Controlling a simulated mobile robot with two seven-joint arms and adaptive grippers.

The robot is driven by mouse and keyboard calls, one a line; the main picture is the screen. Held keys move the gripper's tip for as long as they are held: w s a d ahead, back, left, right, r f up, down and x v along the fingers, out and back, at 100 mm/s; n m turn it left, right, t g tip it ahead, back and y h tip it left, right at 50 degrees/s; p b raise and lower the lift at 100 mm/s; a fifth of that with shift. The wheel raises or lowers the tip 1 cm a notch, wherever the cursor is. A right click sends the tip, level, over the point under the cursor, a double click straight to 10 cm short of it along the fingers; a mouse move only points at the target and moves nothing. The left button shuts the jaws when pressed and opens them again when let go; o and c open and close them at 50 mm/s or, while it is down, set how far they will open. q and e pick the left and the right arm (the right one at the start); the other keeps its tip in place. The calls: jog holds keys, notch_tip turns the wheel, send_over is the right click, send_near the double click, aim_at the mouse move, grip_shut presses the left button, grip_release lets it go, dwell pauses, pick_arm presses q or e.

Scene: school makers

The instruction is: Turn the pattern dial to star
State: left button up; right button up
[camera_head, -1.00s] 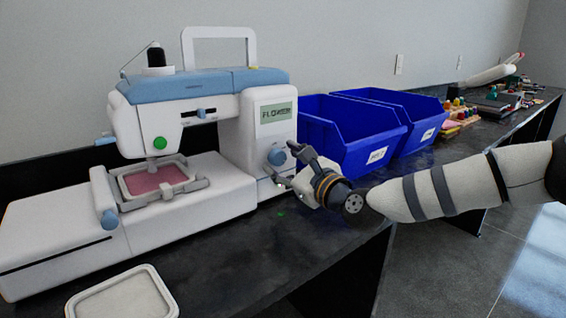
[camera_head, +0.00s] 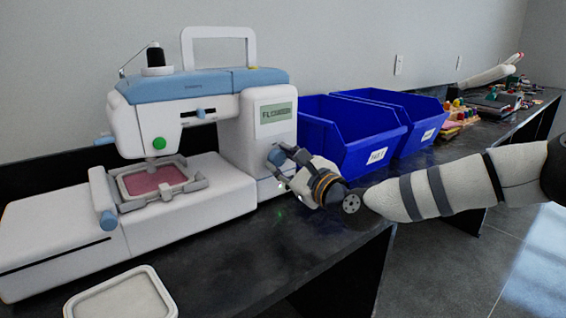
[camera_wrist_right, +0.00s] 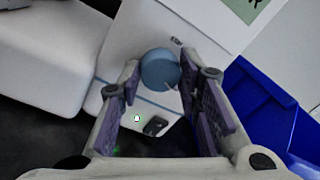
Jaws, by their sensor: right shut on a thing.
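The white and blue sewing machine (camera_head: 245,150) stands on the black counter, a pink piece in its hoop. The blue pattern dial (camera_head: 276,155) is on its right front, below a small screen (camera_head: 275,113) whose text is too blurred to read fully. My right gripper (camera_head: 284,168) is at the dial, its fingers around it. In the right wrist view the dial (camera_wrist_right: 160,69) lies between the purple-padded fingers (camera_wrist_right: 165,105), at their far ends; the gripper is shut on it. My left gripper is not in view.
Two blue bins (camera_head: 350,140) stand just right of the machine, behind my right arm. A pale tray (camera_head: 122,297) lies at the front left. Several toys and tools (camera_head: 490,105) lie farther along the counter. The counter in front of the dial is clear.

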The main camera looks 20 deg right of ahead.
jog(key=n, duration=0.3)
jog(key=shift+f, duration=0.15)
jog(key=n, duration=0.3)
jog(key=shift+b, duration=0.3)
jog(key=n, duration=0.4)
jog(key=shift+y, duration=0.4)
jog(key=n, duration=0.3)
jog(key=n+p, duration=0.1)
jog(key=n, duration=0.4)
jog(key=shift+d+n+y, duration=0.1)
jog(key=shift+n+y, duration=0.2)
jog(key=shift+n, duration=0.1)
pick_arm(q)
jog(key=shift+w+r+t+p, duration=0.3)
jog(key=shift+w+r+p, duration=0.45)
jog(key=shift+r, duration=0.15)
pick_arm(e)
jog(key=shift+n+y, duration=0.3)
jog(key=shift+n, duration=2.3)
